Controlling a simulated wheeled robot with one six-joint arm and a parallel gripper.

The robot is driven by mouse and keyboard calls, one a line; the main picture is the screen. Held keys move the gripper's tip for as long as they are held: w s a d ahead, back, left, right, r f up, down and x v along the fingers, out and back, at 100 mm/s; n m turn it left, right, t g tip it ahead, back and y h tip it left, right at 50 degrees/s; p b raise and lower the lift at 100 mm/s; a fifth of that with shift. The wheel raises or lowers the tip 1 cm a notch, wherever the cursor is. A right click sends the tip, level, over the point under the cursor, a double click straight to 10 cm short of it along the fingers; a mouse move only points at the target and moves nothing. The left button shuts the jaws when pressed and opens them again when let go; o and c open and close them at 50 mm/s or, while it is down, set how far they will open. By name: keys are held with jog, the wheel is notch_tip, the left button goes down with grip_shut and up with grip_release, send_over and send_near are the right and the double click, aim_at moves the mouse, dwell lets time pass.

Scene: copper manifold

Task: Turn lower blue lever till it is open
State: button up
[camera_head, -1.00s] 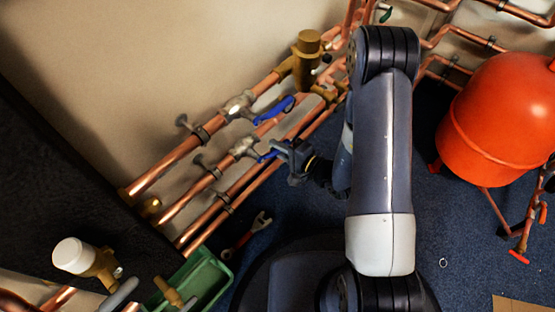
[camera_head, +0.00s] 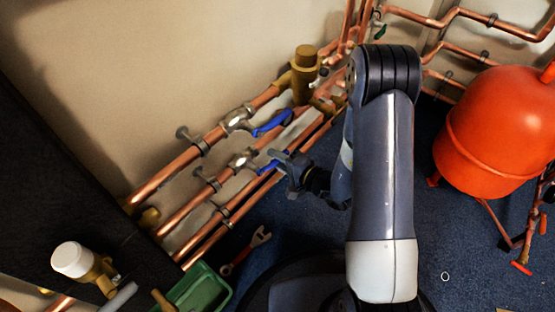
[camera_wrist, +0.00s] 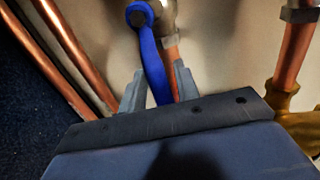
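The lower blue lever (camera_head: 268,167) sits on the silver valve (camera_head: 243,160) of the lower pipe in the head view. In the wrist view the lever (camera_wrist: 150,55) runs down from its valve between my two fingers, at a slight angle to the copper pipe beside it. My gripper (camera_wrist: 160,85) is open, with a finger on each side of the lever and gaps visible. The lever's tip is hidden behind the gripper body. In the head view my gripper (camera_head: 282,162) is at the lever's free end. The upper blue lever (camera_head: 272,123) is apart from my gripper.
Copper pipes run along the beige wall, with a brass fitting (camera_head: 304,75) above. A red wrench (camera_head: 246,250) and a green tray (camera_head: 203,291) lie below. An orange tank (camera_head: 492,135) stands at right. Blue floor is clear between arm and tank.

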jog(key=shift+o, duration=0.5)
jog(key=shift+d, duration=0.1)
jog(key=shift+s+d+r, duration=0.1)
jog(key=shift+s+d, duration=0.1)
jog(key=shift+d, duration=0.05)
jog(key=p+v, duration=0.2)
jog(key=v, duration=0.8)
jog(key=shift+p, duration=0.3)
jog(key=shift+a, duration=0.1)
jog(key=b+x, duration=0.2)
jog(key=x, duration=0.8)
jog(key=shift+w+a+b, duration=0.2)
jog(key=shift+a+b, duration=0.1)
jog(key=shift+d, duration=0.1)
